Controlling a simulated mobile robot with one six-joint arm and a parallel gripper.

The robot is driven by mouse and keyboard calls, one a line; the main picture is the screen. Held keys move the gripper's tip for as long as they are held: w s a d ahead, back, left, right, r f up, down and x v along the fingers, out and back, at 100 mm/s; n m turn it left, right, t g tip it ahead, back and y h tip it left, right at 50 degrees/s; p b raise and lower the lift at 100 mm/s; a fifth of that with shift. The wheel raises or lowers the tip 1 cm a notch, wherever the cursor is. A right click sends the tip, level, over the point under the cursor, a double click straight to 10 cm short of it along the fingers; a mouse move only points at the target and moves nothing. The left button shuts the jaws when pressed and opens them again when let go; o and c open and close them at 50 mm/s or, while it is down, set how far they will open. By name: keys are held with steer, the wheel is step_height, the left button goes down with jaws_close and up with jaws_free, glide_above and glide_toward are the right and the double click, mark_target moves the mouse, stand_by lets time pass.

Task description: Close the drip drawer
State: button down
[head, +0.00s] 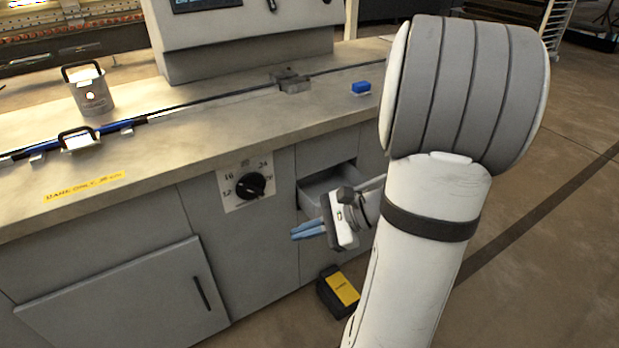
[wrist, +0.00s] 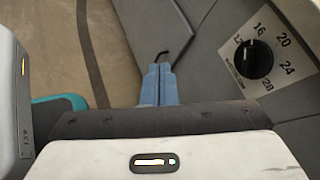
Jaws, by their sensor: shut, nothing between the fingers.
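The drip drawer (head: 317,189) is a grey drawer in the bench front, right of the dial in the head view. It stands pulled out, with its open inside showing; my wrist and arm hide part of it. My gripper (head: 293,235) has blue fingers and is in front of the bench, below and left of the drawer, pointing left. The fingers are together and empty; they also show together in the wrist view (wrist: 158,72). I cannot make out the drawer in the wrist view.
A black dial (head: 250,186) is on the bench front, also in the wrist view (wrist: 253,59). A cabinet door (head: 130,300) with a black handle is at lower left. A black and yellow box (head: 339,291) is on the floor below my gripper. A blue block (head: 361,88) lies on the benchtop.

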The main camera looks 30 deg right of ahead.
steer(key=s+d+f+m+t+h+b, duration=0.1)
steer(key=d+f+m+t+h+b, duration=0.4)
steer(key=d+m, duration=0.5)
steer(key=d+f+m+t+h+b, duration=0.35)
steer(key=d+f+m+t, duration=0.3)
steer(key=d, duration=0.75)
steer(key=w+a+b, duration=0.1)
steer(key=w+b, duration=0.1)
steer(key=w, duration=1.1)
steer(key=shift+w+f+h, duration=0.25)
steer(key=shift+f+h, duration=0.1)
steer(key=shift+d+n, duration=0.1)
steer(key=shift+n, duration=0.15)
